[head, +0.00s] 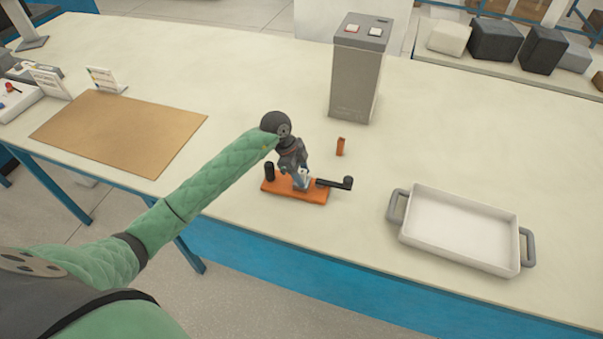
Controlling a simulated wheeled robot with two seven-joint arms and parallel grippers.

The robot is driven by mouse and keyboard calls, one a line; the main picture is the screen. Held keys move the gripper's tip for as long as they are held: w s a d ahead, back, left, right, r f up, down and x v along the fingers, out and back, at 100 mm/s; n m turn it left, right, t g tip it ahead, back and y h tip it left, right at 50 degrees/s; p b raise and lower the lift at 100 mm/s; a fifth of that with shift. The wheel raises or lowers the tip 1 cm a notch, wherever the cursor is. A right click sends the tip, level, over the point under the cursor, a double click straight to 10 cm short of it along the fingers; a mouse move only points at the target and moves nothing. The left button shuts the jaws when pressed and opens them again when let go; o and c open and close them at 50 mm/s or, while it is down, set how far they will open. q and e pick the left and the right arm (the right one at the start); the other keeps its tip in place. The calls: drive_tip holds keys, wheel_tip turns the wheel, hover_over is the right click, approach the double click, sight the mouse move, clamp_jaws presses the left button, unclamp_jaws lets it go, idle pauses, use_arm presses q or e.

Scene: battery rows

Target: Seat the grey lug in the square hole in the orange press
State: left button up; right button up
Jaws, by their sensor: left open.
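The orange press (318,195) is a low, flat bar near the front edge of the table. A dark post (269,172) stands at its left end, and a dark lever (335,184) with a knob reaches out to the right. My left gripper (301,184) points down over the middle of the press and is open. I cannot make out the grey lug or the square hole; the gripper covers that part of the press. My right gripper is not in view.
A small upright orange-brown block (340,146) stands behind the press. A white tray (410,236) with grey handles is at right. A tall grey box with buttons (356,80) stands at the back. A brown mat (120,130) lies at left. Table between press and tray is clear.

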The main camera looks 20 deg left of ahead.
use_arm(q)
drive_tip(key=shift+r, duration=0.15)
drive_tip(key=shift+a+r, duration=0.15)
drive_tip(key=shift+r, duration=0.05)
drive_tip(key=b+v, duration=0.4)
drive_tip(key=v, duration=0.7)
drive_tip(key=shift+r, duration=0.3)
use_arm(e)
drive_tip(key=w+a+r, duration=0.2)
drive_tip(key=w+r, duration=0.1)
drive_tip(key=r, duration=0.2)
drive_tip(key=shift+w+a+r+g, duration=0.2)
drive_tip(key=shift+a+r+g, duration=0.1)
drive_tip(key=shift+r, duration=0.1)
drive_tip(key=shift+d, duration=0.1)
